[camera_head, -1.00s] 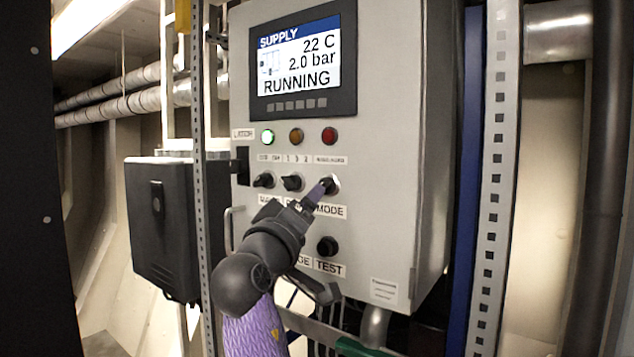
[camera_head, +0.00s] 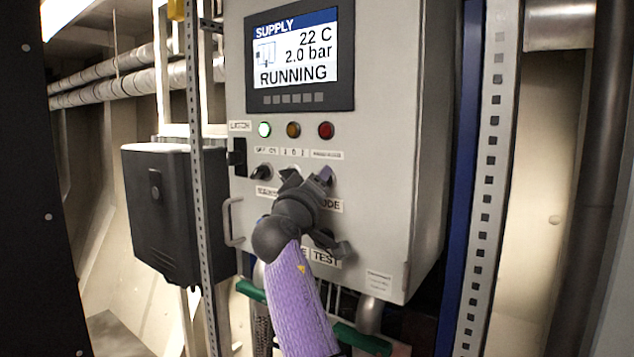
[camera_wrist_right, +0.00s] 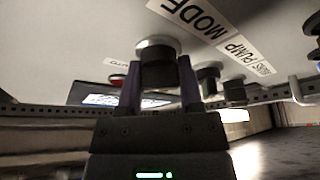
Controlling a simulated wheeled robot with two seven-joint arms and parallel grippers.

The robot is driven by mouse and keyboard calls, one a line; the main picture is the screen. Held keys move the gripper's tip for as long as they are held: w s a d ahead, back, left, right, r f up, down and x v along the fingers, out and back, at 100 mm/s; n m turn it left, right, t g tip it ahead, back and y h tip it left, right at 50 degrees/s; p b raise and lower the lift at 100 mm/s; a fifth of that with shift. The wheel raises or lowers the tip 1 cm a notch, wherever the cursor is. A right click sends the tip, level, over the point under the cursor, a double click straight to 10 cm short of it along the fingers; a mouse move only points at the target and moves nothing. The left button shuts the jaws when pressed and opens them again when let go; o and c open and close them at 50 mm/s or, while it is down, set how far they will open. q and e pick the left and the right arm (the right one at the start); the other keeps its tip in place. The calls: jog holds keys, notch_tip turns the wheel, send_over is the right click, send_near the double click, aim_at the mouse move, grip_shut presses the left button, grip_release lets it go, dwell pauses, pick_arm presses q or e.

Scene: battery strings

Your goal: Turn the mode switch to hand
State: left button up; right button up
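The mode switch is a black rotary knob on the grey cabinet front, above the MODE label. In the head view my right gripper (camera_head: 310,180) covers it. In the right wrist view the knob (camera_wrist_right: 157,62) stands between the two fingers of my right gripper (camera_wrist_right: 160,85), next to the MODE label (camera_wrist_right: 195,18). The fingers straddle it closely; I cannot tell whether both press on it. Which position the knob points to is hidden. The cabinet screen (camera_head: 296,50) reads SUPPLY, 22 C, 2.0 bar, RUNNING. My left gripper is not in view.
Another knob (camera_head: 261,172) is left of my gripper. A handle (camera_head: 231,222) juts from the cabinet's left edge. A black box (camera_head: 165,215) hangs further left.

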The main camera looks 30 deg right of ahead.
grip_shut()
jog(key=shift+r+n+p, duration=0.1)
jog(key=shift+n+p, duration=0.3)
jog(key=shift+p, duration=0.2)
jog(key=n+y+p, duration=0.1)
jog(key=n+p, duration=0.3)
jog(key=p, duration=0.1)
jog(key=n+y+p, duration=0.2)
jog(key=n+p, duration=0.2)
jog(key=p, duration=0.2)
jog(key=shift+r, duration=0.15)
jog(key=shift+n+g+y+p, duration=0.3)
jog(key=shift+n+p, duration=0.2)
jog(key=shift+f+n, duration=0.2)
jog(key=shift+n, duration=0.6)
jog(key=n+g+y, duration=0.1)
jog(key=n, duration=0.1)
jog(key=shift+f+n+g, duration=0.1)
jog(key=shift+n+g, duration=1.1)
jog(key=shift+n, duration=0.6)
